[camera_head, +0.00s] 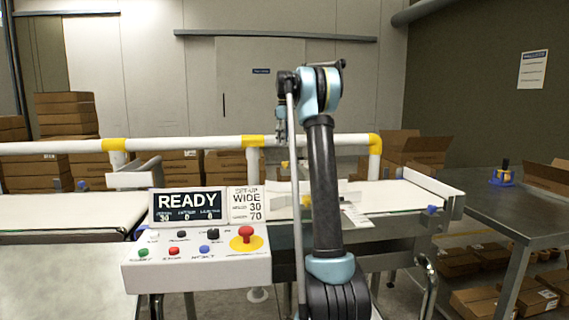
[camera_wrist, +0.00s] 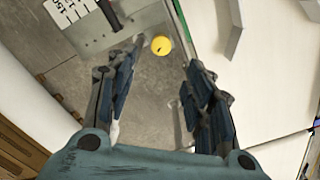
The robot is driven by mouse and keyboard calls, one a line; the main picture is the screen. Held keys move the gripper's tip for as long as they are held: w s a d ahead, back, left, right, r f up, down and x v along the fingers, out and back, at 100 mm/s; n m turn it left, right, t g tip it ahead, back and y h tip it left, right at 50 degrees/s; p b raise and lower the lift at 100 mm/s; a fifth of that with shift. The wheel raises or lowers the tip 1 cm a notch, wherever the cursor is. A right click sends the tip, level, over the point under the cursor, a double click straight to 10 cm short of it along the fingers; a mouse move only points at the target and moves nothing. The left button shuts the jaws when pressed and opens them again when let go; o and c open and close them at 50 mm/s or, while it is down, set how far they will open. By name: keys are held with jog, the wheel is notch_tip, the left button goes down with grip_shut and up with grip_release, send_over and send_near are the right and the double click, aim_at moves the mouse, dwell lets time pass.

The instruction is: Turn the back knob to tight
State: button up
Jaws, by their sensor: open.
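A round yellow knob (camera_wrist: 160,45) with a small dark mark shows in the wrist view, beyond and between the fingertips. My gripper (camera_wrist: 166,60) is open with nothing between its fingers, and the knob looks apart from them. In the head view my gripper (camera_head: 282,138) points down above the far side of the belt, behind my raised arm. A small yellow part (camera_head: 285,164) shows below it and another yellow part (camera_head: 306,201) lies nearer, partly behind my arm. I cannot tell which of these is the knob in the wrist view. A scale plate (camera_wrist: 76,10) with a black pointer is at upper left.
The control box (camera_head: 196,262) with colored buttons stands in front, under a display (camera_head: 188,207) reading READY and a set-up card (camera_head: 247,205) reading WIDE 30 70. A white rail (camera_head: 205,142) with yellow joints runs behind the belt (camera_head: 390,196). A metal table (camera_head: 500,215) stands right.

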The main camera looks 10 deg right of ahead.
aim_at(285, 165)
notch_tip(285, 165, down, 10)
jog(key=shift+f, duration=0.25)
dwell(0.3)
jog(key=c, duration=1.1)
